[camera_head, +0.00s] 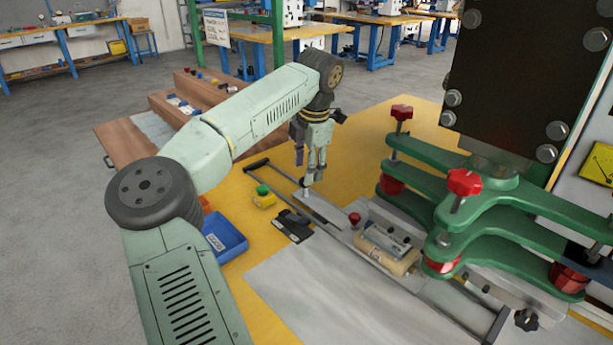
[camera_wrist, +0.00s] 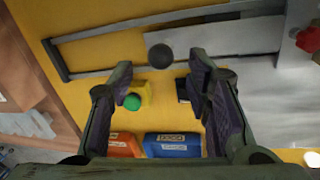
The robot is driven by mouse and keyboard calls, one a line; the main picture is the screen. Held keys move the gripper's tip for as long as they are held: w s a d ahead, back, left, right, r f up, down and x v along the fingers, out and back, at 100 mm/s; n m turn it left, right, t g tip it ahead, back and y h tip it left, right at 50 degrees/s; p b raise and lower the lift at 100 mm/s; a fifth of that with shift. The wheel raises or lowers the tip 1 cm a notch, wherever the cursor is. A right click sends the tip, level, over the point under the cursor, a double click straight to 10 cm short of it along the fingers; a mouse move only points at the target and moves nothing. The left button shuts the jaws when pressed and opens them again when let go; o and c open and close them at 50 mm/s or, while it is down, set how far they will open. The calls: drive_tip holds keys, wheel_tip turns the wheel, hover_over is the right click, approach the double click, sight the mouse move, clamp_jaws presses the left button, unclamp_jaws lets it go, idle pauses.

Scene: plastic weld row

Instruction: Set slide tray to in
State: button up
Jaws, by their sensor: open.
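The slide tray (camera_head: 322,208) is a flat grey metal plate lying between long rails (camera_head: 277,172) on the yellow bench. Its plate also shows in the wrist view (camera_wrist: 215,42). A dark round knob (camera_wrist: 160,57) stands at the plate's left end in the wrist view. My gripper (camera_head: 315,181) points down over this end of the tray, with the knob's post just below it. In the wrist view my gripper (camera_wrist: 162,72) is open and empty, and the knob appears between and slightly beyond its fingertips. I see no clear contact with the knob.
A green clamp press with red knobs (camera_head: 464,182) stands to the right, near a tan part in a fixture (camera_head: 388,255). A yellow box with a green button (camera_head: 263,201), a blue bin (camera_head: 222,240) and a black object (camera_head: 293,226) lie left of the tray. Wooden racks (camera_head: 205,92) stand behind.

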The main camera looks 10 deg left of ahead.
drive_tip(key=shift+w+a+f, duration=0.1)
drive_tip(key=shift+w+f, duration=0.05)
drive_tip(key=shift+f, duration=0.85)
drive_tip(key=shift+w+a+f, duration=0.1)
drive_tip(key=shift+f, duration=0.85)
drive_tip(key=shift+c, duration=0.4)
clamp_jaws()
